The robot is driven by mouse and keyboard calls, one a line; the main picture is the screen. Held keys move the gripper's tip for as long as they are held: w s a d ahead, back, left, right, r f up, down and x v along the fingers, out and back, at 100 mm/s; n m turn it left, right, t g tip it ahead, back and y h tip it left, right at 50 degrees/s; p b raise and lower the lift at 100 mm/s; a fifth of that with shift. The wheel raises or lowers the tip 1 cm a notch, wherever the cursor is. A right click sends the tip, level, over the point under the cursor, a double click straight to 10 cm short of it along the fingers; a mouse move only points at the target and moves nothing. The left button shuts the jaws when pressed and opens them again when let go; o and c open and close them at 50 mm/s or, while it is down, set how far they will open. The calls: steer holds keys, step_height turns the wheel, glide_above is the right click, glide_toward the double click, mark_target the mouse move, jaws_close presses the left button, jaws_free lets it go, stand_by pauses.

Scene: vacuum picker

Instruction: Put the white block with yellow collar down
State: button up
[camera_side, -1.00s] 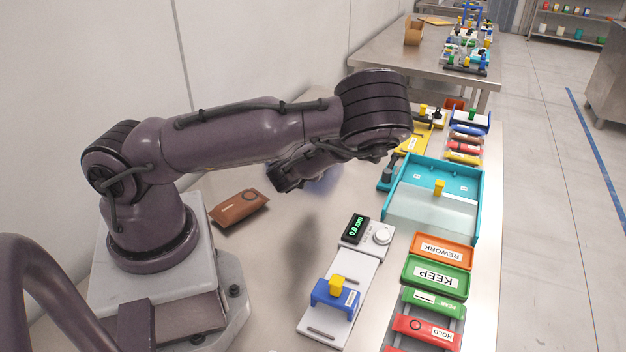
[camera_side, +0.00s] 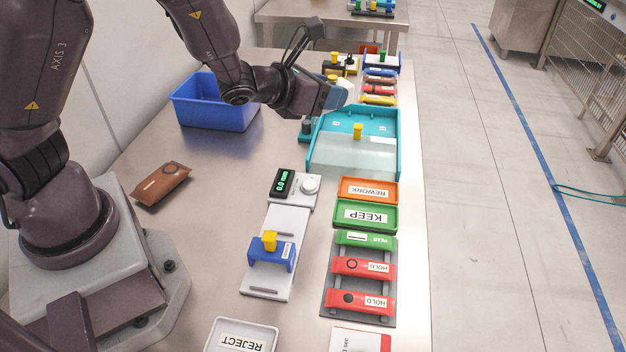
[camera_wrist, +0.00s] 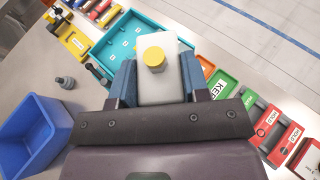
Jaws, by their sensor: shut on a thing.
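The white block with yellow collar (camera_wrist: 148,92) is between the two blue-grey fingers of my gripper (camera_wrist: 157,78) in the wrist view. The yellow collar (camera_wrist: 154,58) faces the camera. In the side view my gripper (camera_side: 338,97) is raised near the far-left corner of the teal tray (camera_side: 397,155), with a white part of the block (camera_side: 347,86) showing at the fingers. The block's underside is hidden, and I cannot tell its exact height. The teal tray has lettered compartments at the back and a pale sliding cover with a yellow knob (camera_side: 358,131) over the front.
A blue bin (camera_side: 212,105) stands left of my gripper. Orange REWORK (camera_side: 369,190) and green KEEP (camera_side: 365,217) trays lie in front of the teal tray. A gauge (camera_side: 295,187), blue-bridge fixture (camera_side: 271,254), brown packet (camera_side: 162,184) and REJECT tray (camera_side: 242,338) share the table.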

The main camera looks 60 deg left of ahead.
steer(key=shift+d+r, duration=0.15)
steer(key=shift+d, duration=0.2)
steer(key=s+a+f+n+y, duration=0.25)
steer(key=a+f, duration=0.45)
steer(key=a, duration=0.5)
steer(key=m+h, duration=0.2)
steer(key=h, duration=0.1)
glide_above(272, 164)
step_height(272, 164, down, 7)
steer(key=shift+m, duration=0.25)
steer(key=shift+f, duration=3.6)
steer(key=shift+f, duration=0.2)
steer(key=o, duration=0.7)
